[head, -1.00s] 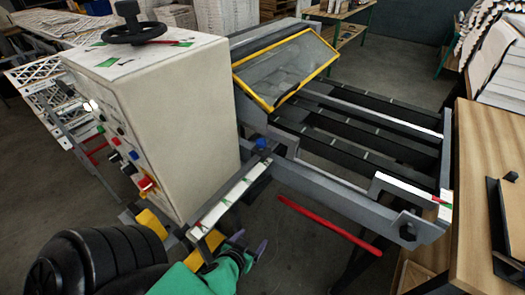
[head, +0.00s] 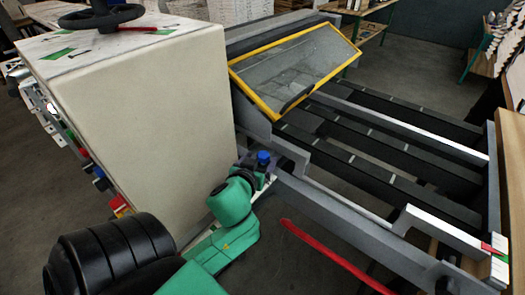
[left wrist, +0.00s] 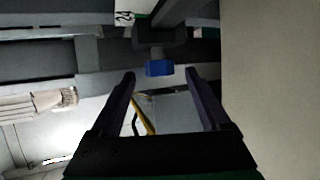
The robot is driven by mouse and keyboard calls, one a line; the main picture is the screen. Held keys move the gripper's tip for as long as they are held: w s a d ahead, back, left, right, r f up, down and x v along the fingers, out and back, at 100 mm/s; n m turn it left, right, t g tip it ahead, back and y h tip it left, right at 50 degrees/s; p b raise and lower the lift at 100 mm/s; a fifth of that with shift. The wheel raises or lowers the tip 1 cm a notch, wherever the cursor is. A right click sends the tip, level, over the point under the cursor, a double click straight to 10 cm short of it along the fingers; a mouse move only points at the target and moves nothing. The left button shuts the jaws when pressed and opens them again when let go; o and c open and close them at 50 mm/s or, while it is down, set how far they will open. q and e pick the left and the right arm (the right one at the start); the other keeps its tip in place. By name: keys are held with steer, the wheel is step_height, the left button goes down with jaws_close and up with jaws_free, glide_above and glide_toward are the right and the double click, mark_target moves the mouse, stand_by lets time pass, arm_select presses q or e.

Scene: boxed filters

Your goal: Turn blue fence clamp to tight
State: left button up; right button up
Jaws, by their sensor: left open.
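The blue fence clamp (head: 263,157) is a small blue knob on the front rail of the machine, just right of the big cream cabinet. It also shows in the left wrist view (left wrist: 158,68), beneath a dark block. My left gripper (left wrist: 160,80) is open, with one finger on each side of the clamp in that picture and nothing held. In the head view my left gripper (head: 257,177) is close to the clamp, partly hidden by my green wrist. I cannot tell whether the fingers touch the clamp. My right gripper is not in view.
The cream cabinet (head: 150,110) stands close left of my left gripper. A yellow-framed clear guard (head: 295,70) is behind the clamp. Dark slats (head: 370,145) and a grey front rail (head: 350,220) extend right. A red bar (head: 335,257) lies in front of the rail.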

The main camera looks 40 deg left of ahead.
arm_select(q)
steer(key=shift+w+a+f, duration=0.1)
steer(key=shift+w+a, duration=0.1)
steer(key=shift+w, duration=0.25)
steer(key=shift+w+a, duration=0.15)
steer(key=shift+w, duration=0.3)
steer(key=shift+f, duration=0.1)
steer(key=c, duration=0.4)
jaws_close()
steer(key=shift+a+p, duration=0.1)
steer(key=shift+p, duration=0.45)
steer(key=m+h+p, duration=0.2)
steer(key=h+p, duration=0.1)
steer(key=m+t+h+p, duration=0.1)
steer(key=m+p, duration=0.1)
steer(key=shift+a+r, duration=0.2)
steer(key=shift+r, duration=0.05)
steer(key=shift+f+h+p, duration=0.2)
steer(key=shift+h+p, duration=0.15)
steer(key=shift+h, duration=0.15)
steer(key=shift+f+m, duration=0.1)
steer(key=shift+m, duration=0.2)
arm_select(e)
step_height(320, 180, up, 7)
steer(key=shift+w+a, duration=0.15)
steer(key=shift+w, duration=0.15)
